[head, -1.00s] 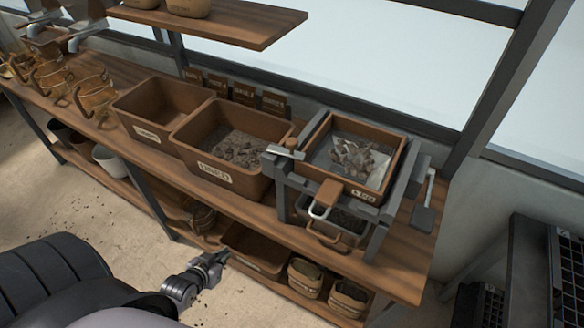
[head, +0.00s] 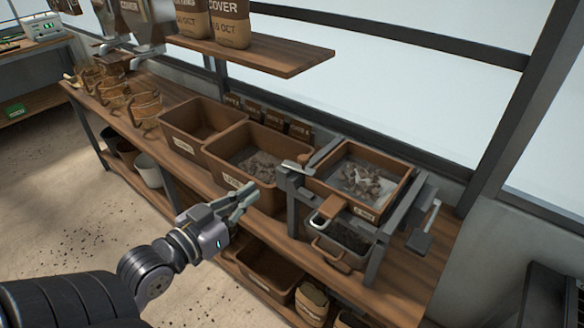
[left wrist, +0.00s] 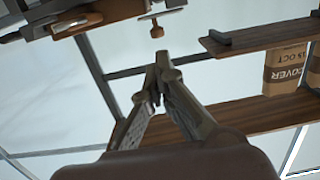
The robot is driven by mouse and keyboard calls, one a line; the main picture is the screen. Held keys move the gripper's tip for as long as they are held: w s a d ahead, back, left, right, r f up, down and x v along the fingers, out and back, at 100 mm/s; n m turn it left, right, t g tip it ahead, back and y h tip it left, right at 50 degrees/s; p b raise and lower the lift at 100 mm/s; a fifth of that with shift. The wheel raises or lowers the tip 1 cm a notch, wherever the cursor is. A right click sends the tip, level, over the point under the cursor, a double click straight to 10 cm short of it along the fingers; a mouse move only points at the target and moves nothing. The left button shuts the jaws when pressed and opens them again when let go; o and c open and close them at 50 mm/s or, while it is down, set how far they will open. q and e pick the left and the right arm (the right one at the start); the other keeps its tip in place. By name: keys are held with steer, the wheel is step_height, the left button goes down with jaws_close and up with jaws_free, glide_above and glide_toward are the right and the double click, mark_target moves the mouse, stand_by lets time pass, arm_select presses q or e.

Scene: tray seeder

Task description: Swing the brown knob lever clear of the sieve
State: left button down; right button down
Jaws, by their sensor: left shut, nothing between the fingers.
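The sieve (head: 402,187) is a square brown tray with grey mesh and dark clumps, seated in a grey metal frame (head: 388,228) on the bench. The lever with its small brown knob (head: 306,158) is at the frame's left side, by the sieve's left rim. The knob also shows in the left wrist view (left wrist: 157,31), just beyond my fingertips and apart from them. My left gripper (head: 248,190) is shut and empty, in front of the soil bin and left of the frame; it also shows in the left wrist view (left wrist: 162,56). My right gripper is not in view.
Two brown bins, an empty one (head: 172,139) and one with soil (head: 213,164), stand left of the frame. A crank (head: 424,228) is on the right. A shelf (head: 290,66) hangs above the bench.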

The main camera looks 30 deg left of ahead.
arm_select(q)
steer(key=p, duration=0.4)
glide_toward(299, 160)
steer(key=w, duration=0.5)
steer(key=shift+w+d+f, duration=0.1)
steer(key=shift+w+d, duration=0.1)
steer(key=shift+w, duration=0.1)
steer(key=shift+w+f, duration=0.25)
steer(key=shift+w, duration=0.5)
